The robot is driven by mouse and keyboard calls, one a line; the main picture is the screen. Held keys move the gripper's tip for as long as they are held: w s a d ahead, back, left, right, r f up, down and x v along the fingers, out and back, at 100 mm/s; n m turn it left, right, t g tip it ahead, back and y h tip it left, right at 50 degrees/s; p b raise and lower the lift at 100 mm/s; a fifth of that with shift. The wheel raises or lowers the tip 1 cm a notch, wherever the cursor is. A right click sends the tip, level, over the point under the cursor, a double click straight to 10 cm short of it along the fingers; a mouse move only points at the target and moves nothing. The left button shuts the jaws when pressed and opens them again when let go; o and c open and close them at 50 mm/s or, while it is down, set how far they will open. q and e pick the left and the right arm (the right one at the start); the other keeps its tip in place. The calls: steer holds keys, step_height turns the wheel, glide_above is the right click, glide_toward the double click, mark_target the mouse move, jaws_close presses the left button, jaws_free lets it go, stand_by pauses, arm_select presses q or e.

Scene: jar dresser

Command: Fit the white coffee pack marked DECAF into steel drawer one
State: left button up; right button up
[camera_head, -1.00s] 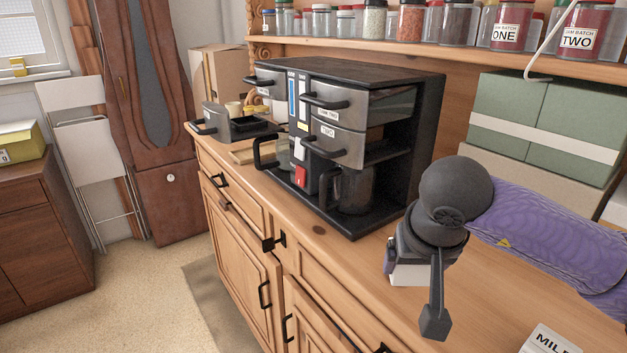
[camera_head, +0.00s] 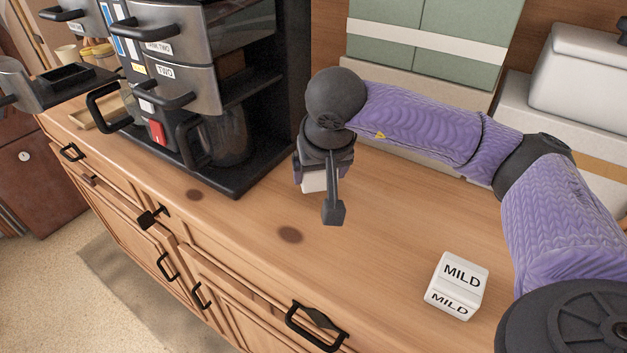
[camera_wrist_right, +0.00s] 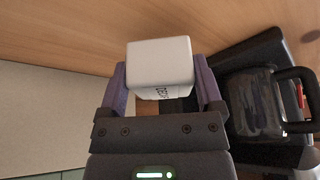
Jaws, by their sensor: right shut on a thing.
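A white pack (camera_head: 314,184) is held in my right gripper (camera_head: 316,172), just above or on the wooden counter; I cannot tell if it touches. In the wrist view the white pack (camera_wrist_right: 160,62) sits between the two purple fingers of the right gripper (camera_wrist_right: 159,82). Its lettering is at an angle and unreadable. A steel-fronted drawer (camera_head: 14,85) stands pulled out at the far left, with a dark hollow inside; no number on it is readable. Steel drawers of the coffee machine marked TWO (camera_head: 175,80) are shut. My left gripper is out of view.
A white pack marked MILD (camera_head: 459,281) lies on the counter at right. The black machine (camera_head: 262,110), with a dark glass jug (camera_head: 225,135), stands left of my gripper. Green boxes (camera_head: 440,40) and a white canister (camera_head: 585,75) are behind. The counter between is clear.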

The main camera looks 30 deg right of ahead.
steer(key=shift+f, duration=1.45)
steer(key=o, duration=1)
steer(key=shift+r, duration=0.1)
